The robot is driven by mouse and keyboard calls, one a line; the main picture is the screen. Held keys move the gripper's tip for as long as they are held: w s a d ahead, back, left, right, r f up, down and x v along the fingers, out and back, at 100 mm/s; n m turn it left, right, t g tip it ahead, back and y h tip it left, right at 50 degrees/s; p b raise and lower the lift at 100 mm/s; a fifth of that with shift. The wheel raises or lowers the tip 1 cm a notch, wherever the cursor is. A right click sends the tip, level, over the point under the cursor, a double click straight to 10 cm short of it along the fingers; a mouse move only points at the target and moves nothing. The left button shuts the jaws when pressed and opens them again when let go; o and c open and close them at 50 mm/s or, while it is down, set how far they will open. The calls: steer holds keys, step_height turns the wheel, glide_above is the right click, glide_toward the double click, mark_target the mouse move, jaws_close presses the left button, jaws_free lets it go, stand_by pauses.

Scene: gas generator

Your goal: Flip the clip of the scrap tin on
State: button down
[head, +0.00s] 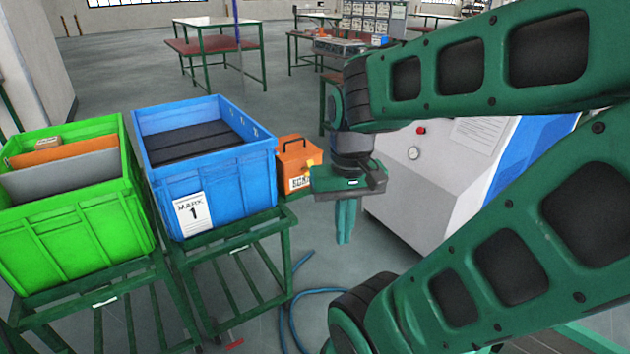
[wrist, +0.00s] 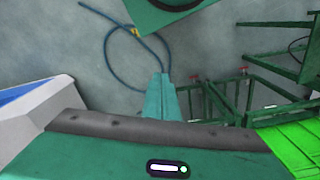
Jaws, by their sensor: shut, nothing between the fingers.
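The scrap tin (head: 290,157) is a small orange box with a dark handle on top and a white label on its front. It stands just right of the blue crate in the head view. A small yellow patch shows on its right side; I cannot tell whether it is the clip or how the clip stands. The tin is not seen in the wrist view. My gripper (head: 344,238) points down, to the right of the tin and apart from it. Its teal fingers are together and empty, also in the wrist view (wrist: 162,80).
A blue crate (head: 227,185) with a number 1 sheet and a green crate (head: 85,222) stand on green metal stands (head: 245,240). A grey-white machine (head: 405,190) with a gauge is right of my gripper. A blue hose (wrist: 110,45) lies on the floor.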

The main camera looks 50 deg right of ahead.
mark_target(308, 168)
steer(key=w+d+f+m+t+y, duration=0.1)
steer(key=w+d+f+m+t, duration=0.2)
steer(key=w+d+f+m, duration=0.55)
steer(key=w+d+f+m+t, duration=0.3)
steer(key=w+f+m, duration=0.4)
steer(key=w, duration=0.5)
steer(key=w+d+m+t+h, duration=0.2)
steer(key=d+m+t, duration=0.4)
steer(key=d+m, duration=0.8)
steer(key=shift+w+d+m+h, duration=0.15)
steer(key=shift+d+m+h, duration=0.2)
steer(key=shift+m+h, duration=0.75)
steer(key=shift+w, duration=0.1)
steer(key=w+d+f, duration=0.1)
steer(key=w+d, duration=0.1)
steer(key=w, duration=0.9)
steer(key=shift+d+f, duration=0.2)
steer(key=shift+d, duration=0.1)
